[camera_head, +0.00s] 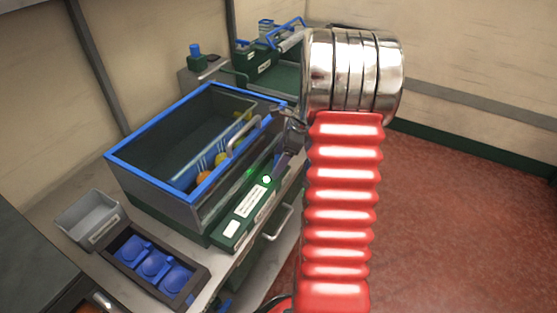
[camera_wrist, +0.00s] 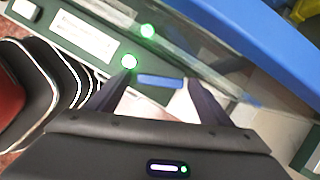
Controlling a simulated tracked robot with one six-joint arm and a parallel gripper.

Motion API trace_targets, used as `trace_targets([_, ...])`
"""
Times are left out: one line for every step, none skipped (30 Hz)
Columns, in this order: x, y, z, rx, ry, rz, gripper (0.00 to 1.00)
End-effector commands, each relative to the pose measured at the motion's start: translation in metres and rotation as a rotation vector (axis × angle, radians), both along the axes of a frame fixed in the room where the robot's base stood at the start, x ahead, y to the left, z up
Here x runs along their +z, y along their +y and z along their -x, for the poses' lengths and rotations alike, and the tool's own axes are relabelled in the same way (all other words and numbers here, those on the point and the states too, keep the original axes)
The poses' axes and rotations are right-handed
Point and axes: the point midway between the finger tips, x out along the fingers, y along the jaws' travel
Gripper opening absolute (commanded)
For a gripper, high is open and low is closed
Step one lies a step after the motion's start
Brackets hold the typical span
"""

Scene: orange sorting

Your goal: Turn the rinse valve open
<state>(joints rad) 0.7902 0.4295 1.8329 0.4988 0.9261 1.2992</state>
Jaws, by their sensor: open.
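My gripper (camera_wrist: 158,84) is open in the wrist view, its two dark fingers apart. A small blue bar (camera_wrist: 160,81) shows between the fingertips; it may be the rinse valve's handle, but I cannot tell for sure, nor whether the fingers touch it. A green panel with a white label (camera_wrist: 85,38) and a lit green lamp (camera_wrist: 129,61) lies just beyond the fingers. In the head view the same panel (camera_head: 229,229) runs along the front of a blue-rimmed bin (camera_head: 150,141). My red arm hides most of the gripper there.
Yellow and orange pieces lie in the bin. A grey box (camera_head: 87,215) and a dark tray with blue cups (camera_head: 190,291) stand at front left. A blue knob on a green block (camera_head: 195,50) and a green tray (camera_head: 280,78) are behind. Red floor at right is clear.

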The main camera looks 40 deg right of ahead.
Motion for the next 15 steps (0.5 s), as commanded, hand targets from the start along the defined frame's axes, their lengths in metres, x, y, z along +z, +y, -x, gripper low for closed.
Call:
trace_targets([0.002,-0.001,0.0,-0.001,-0.002,0.002,0.75])
trace_targets([0.003,-0.001,0.0,-0.001,-0.002,0.002,0.75])
trace_targets([0.006,-0.002,0.001,-0.001,-0.003,0.003,0.75])
trace_targets([0.008,-0.003,0.001,-0.001,-0.003,0.003,0.75])
trace_targets([0.011,-0.004,0.002,-0.001,-0.003,0.002,0.75])
trace_targets([0.015,-0.005,0.003,-0.001,-0.003,0.002,0.75])
trace_targets([0.018,-0.006,0.004,-0.001,-0.003,0.002,0.75])
trace_targets([0.022,-0.007,0.006,-0.001,-0.003,0.002,0.75])
trace_targets([0.028,-0.008,0.008,-0.001,-0.003,0.004,0.75])
trace_targets([0.032,-0.01,0.009,-0.001,-0.003,0.003,0.75])
trace_targets([0.037,-0.011,0.01,-0.001,-0.003,0.004,0.75])
trace_targets([0.044,-0.013,0.013,-0.002,-0.003,0.003,0.75])
trace_targets([0.049,-0.015,0.014,-0.002,-0.003,0.003,0.75])
trace_targets([0.054,-0.016,0.016,-0.002,-0.004,0.004,0.75])
trace_targets([0.06,-0.017,0.017,-0.002,-0.004,0.003,0.75])
